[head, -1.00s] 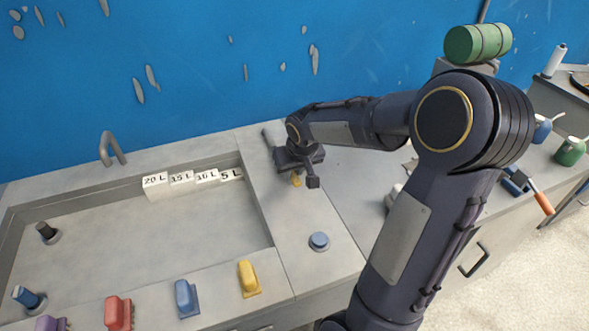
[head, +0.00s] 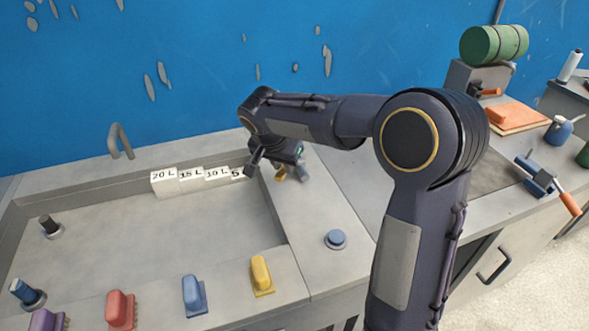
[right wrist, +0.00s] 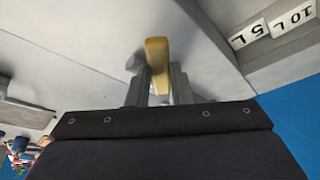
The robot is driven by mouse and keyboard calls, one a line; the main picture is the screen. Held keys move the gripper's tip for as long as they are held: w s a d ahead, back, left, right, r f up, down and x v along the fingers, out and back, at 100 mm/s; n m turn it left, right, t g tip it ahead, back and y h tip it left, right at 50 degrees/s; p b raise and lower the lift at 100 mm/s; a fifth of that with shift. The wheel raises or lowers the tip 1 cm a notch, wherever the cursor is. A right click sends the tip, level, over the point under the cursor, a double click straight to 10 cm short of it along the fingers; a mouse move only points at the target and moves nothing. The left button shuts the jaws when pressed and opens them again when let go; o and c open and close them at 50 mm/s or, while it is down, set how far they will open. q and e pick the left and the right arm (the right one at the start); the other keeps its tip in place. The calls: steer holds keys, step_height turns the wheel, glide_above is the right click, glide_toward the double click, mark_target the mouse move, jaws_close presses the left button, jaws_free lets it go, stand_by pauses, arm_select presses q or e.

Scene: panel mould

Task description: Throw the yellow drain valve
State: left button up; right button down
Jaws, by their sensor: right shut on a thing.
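A yellow handle (head: 280,174) shows at the counter right of the sink, partly hidden by my right gripper. In the right wrist view my right gripper (right wrist: 158,82) is shut on this yellow handle (right wrist: 157,55), whose upper part sticks out past the fingers. In the head view my right gripper (head: 278,160) is beside the back right corner of the sink. How the handle is fixed at its base is hidden. Another yellow piece (head: 261,273) stands on the sink's front ledge, apart from the gripper. My left gripper is not in view.
White blocks (head: 164,183) marked 20 L to 5 L stand along the sink's back edge, close to the gripper. Red (head: 121,309), blue (head: 194,295) and purple pieces line the front ledge. A blue button (head: 336,239) is on the counter.

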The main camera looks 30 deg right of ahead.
steer(key=shift+w+a+m+g, duration=0.3)
steer(key=shift+w+a+m, duration=0.35)
steer(key=shift+m, duration=0.35)
steer(key=w+m+p, duration=0.1)
steer(key=w+m+g+p, duration=0.1)
steer(key=shift+w+a+r+m+h, duration=0.1)
steer(key=shift+a+r+m+h, duration=0.05)
steer(key=shift+a+m+h, duration=0.2)
steer(key=w+m+g+p, duration=0.1)
steer(key=w+m+p, duration=0.1)
steer(key=m, duration=0.1)
steer(key=shift+w+a+p, duration=0.1)
steer(key=shift+w+p, duration=0.15)
steer(key=shift+p, duration=0.05)
steer(key=shift+w+m+g+p, duration=0.5)
steer(key=shift+w+m+p, duration=0.4)
steer(key=shift+m, duration=0.25)
steer(key=c, duration=1.3)
jaws_free()
